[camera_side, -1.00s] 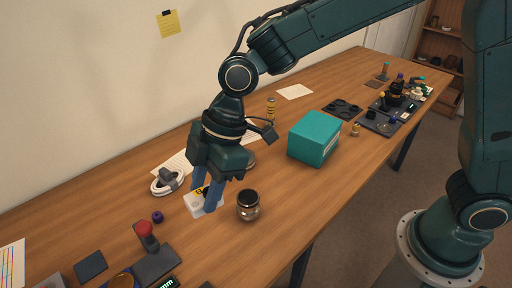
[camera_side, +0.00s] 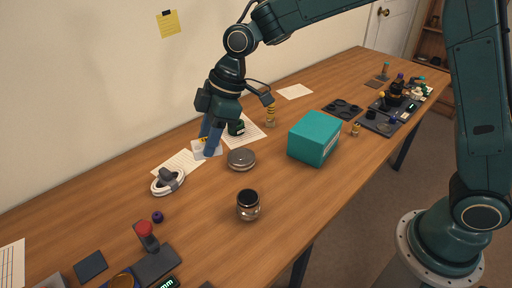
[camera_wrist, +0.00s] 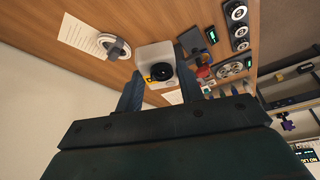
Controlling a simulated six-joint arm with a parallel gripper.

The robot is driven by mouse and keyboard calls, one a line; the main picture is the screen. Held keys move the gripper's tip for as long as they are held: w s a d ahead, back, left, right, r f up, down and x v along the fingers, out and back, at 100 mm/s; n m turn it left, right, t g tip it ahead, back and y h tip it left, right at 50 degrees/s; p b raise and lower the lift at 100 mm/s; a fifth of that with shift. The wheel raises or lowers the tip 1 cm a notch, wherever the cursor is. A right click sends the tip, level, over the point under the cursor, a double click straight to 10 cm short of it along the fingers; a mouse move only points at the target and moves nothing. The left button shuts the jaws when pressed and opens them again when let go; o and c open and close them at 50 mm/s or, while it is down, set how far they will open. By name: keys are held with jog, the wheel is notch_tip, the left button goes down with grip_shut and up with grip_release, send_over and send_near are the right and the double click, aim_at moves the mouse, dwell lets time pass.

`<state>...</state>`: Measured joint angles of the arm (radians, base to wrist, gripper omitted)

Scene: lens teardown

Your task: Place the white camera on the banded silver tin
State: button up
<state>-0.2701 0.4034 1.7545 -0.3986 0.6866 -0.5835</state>
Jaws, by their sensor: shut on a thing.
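The white camera (camera_side: 198,154) is a small pale box with a yellow-and-black patch on it. My gripper (camera_side: 208,149) is shut on it, one blue finger on each side. In the wrist view the white camera (camera_wrist: 157,56) sits between the fingertips, its dark round lens showing. In the side view the fingers cover part of it, and its height above the table is hard to judge. The banded silver tin (camera_side: 241,162) is a low round tin on the table, just right of the held camera and apart from it. Its top looks bare.
A glossy dark-topped jar (camera_side: 248,207) stands in front of the tin. A teal box (camera_side: 314,138) is to the right. A coiled white cable (camera_side: 168,183) lies left, near a paper sheet (camera_side: 178,164).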

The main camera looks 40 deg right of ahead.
jog(key=w+d+r+m, duration=0.1)
jog(key=w+d+m, duration=0.1)
jog(key=w+d, duration=0.5)
jog(key=m+t+h, duration=0.1)
jog(key=m, duration=0.1)
send_over(238, 156)
jog(key=s+d, duration=0.1)
notch_tip(238, 156, down, 15)
jog(key=shift+s+d+r, duration=0.1)
jog(key=shift+d, duration=0.05)
jog(key=shift+f, duration=2.15)
jog(key=shift+f, duration=0.15)
jog(key=o, duration=1)
